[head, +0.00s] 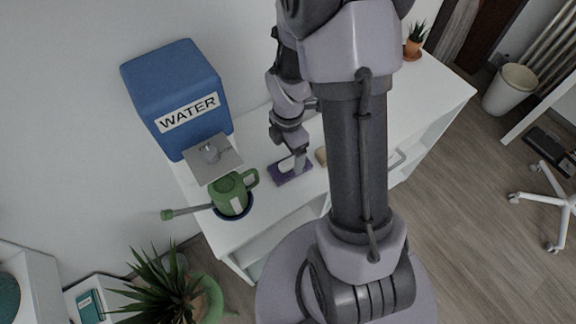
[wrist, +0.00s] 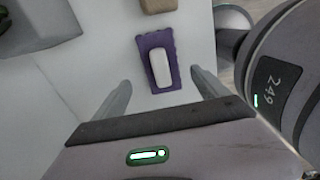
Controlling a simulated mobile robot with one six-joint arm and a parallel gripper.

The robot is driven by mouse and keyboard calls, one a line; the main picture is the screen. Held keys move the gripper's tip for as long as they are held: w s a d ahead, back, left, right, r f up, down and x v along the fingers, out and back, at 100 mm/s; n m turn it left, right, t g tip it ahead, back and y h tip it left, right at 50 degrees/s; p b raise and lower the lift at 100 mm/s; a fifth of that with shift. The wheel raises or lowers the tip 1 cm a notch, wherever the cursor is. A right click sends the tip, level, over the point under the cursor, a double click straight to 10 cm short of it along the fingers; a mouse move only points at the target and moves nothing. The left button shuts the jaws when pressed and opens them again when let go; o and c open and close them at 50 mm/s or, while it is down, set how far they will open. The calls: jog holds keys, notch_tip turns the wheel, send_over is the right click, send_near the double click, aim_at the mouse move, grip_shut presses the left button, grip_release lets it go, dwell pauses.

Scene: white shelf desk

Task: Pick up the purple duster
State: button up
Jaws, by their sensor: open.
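The purple duster (head: 280,176) lies flat on the white desk top, with a pale handle on its upper side. In the wrist view the duster (wrist: 148,43) lies ahead, between the lines of my two fingers. My gripper (wrist: 157,80) is open and empty, with one finger on each side of the duster's near end. In the head view my gripper (head: 294,163) is over the duster and hides part of it. I cannot tell its exact height above the desk.
A blue water box (head: 178,90) stands on the desk's left end, with a green watering can (head: 231,193) in front of it. A tan block (head: 321,157) lies just right of the duster; it shows in the wrist view (wrist: 158,5). A potted plant (head: 413,46) stands at the far end.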

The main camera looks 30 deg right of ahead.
aim_at(290, 161)
jog(key=f+b, duration=0.1)
jog(key=f, duration=0.2)
jog(key=f+b, duration=0.2)
jog(key=f, duration=0.2)
jog(key=shift+s+d+b, duration=0.1)
jog(key=shift+d+b, duration=0.1)
jog(key=shift+b, duration=0.1)
jog(key=shift+r, duration=0.2)
jog(key=shift+c, duration=0.5)
jog(key=c, duration=1.4)
notch_tip(290, 161, up, 10)
jog(key=p, duration=0.5)
